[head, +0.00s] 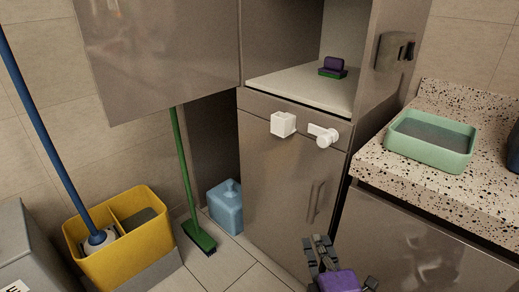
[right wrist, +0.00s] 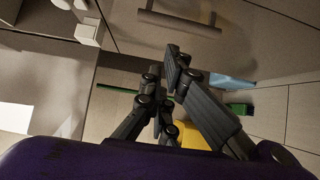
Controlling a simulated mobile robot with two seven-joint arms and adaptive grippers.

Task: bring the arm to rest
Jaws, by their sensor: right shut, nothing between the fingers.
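My right gripper (head: 319,243) is low in the head view, in front of the lower cabinet door. Its dark fingers point toward the cabinet, and my purple wrist is behind them at the bottom edge. In the right wrist view the gripper (right wrist: 165,68) is shut, with nothing held between the fingers. The cabinet's bar handle (head: 315,201) is just above the gripper in the head view and apart from it. The handle also shows at the top of the wrist view (right wrist: 180,20). My left gripper is in neither view.
The cabinet (head: 268,175) carries two white fixtures (head: 283,124) on its front. A counter (head: 485,180) with a green basin (head: 430,152) is at right. A yellow bucket (head: 105,268), a green broom (head: 199,237) and a blue jug (head: 226,208) stand at left. Some floor (head: 245,275) is clear.

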